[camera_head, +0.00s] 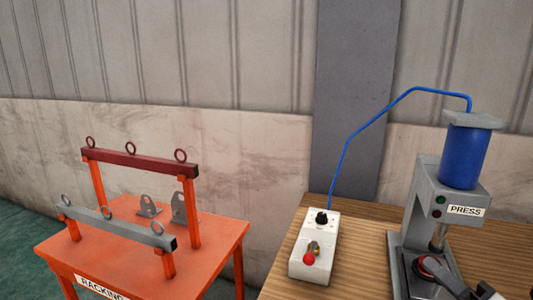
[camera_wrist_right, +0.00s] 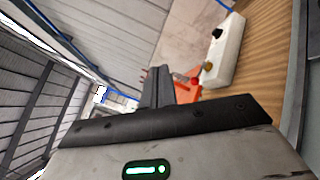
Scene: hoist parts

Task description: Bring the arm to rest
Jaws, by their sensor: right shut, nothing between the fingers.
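My right gripper (camera_wrist_right: 157,88) shows in the right wrist view as dark fingers closed together with nothing between them. It is held in the air, with the orange table and the white control box beyond it. In the head view, grey and dark parts, seemingly of my right arm, show at the bottom right in front of the press (camera_head: 423,215). The fingertips cannot be made out there. My left gripper is not in view.
An orange racking table (camera_head: 205,250) carries a dark red beam (camera_head: 140,162) and a grey beam (camera_head: 120,228), both with rings, and grey brackets (camera_head: 148,206). A white control box (camera_head: 318,245) stands on the wooden table (camera_head: 375,235), with a blue hose (camera_head: 385,112) above.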

